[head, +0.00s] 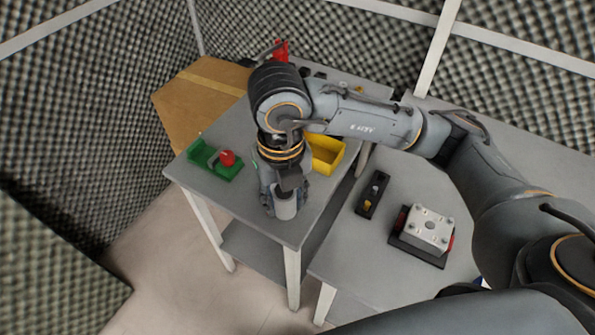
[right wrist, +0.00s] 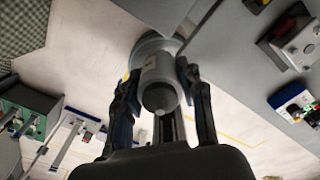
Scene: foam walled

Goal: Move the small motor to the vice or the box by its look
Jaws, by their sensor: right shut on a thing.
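The small motor (right wrist: 160,82) is a grey cylinder with a darker end. It sits between the two dark fingers of my right gripper (right wrist: 160,90) in the right wrist view. In the head view my right gripper (head: 285,190) points down over the near part of the grey table, and the motor's pale lower end (head: 286,209) shows below it. A green vice-like fixture (head: 206,158) with a red round part stands left of the gripper on that table. A yellow box (head: 326,154) stands behind and right of the gripper, partly hidden by my arm. My left gripper is out of view.
A second grey table (head: 345,256) at the right bears a black block (head: 372,195) and a pale metal block on a dark base (head: 428,229). A cardboard box (head: 185,105) is at the back left. A red thing (head: 281,50) shows behind my arm.

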